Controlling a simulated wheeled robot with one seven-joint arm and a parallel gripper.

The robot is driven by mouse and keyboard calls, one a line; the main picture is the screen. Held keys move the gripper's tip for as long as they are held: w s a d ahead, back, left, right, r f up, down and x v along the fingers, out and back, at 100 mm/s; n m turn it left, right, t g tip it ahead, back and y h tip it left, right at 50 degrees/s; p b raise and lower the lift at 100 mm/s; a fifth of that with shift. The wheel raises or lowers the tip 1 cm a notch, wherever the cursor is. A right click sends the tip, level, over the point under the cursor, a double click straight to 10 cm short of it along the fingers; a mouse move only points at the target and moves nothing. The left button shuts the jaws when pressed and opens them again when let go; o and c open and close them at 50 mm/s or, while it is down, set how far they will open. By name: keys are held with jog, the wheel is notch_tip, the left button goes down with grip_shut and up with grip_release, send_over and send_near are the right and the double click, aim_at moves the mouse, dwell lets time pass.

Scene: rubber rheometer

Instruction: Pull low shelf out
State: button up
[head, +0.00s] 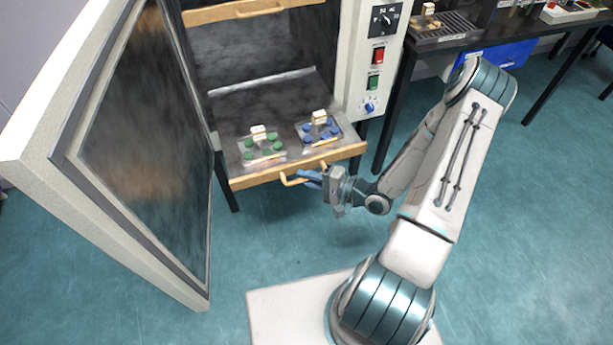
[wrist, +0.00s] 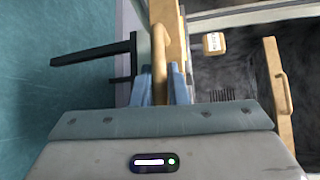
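The low shelf (head: 237,184) is a dark tray with a wooden front bar, sticking out at the front of the open cabinet. Its wooden handle (head: 287,181) also shows in the wrist view (wrist: 159,50), running between my two blue fingers. My gripper (head: 312,178) is at the right part of this handle, with a finger on each side. In the wrist view the fingers (wrist: 160,88) sit close against the handle and look shut on it. The low shelf carries a plate with green pieces (head: 262,148) and one with blue pieces (head: 319,131).
The cabinet door (head: 140,150) stands wide open at the left. An upper shelf (head: 215,14) with its own handle is above. A control panel (head: 377,60) is at the right, beside a dark table (head: 440,45). The floor before the shelf is clear.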

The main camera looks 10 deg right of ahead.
jog(key=o, duration=0.3)
jog(key=shift+o, duration=0.2)
jog(key=v, duration=1.3)
jog(key=shift+s+d, duration=0.25)
jog(key=shift+d, duration=0.1)
jog(key=shift+r, duration=0.1)
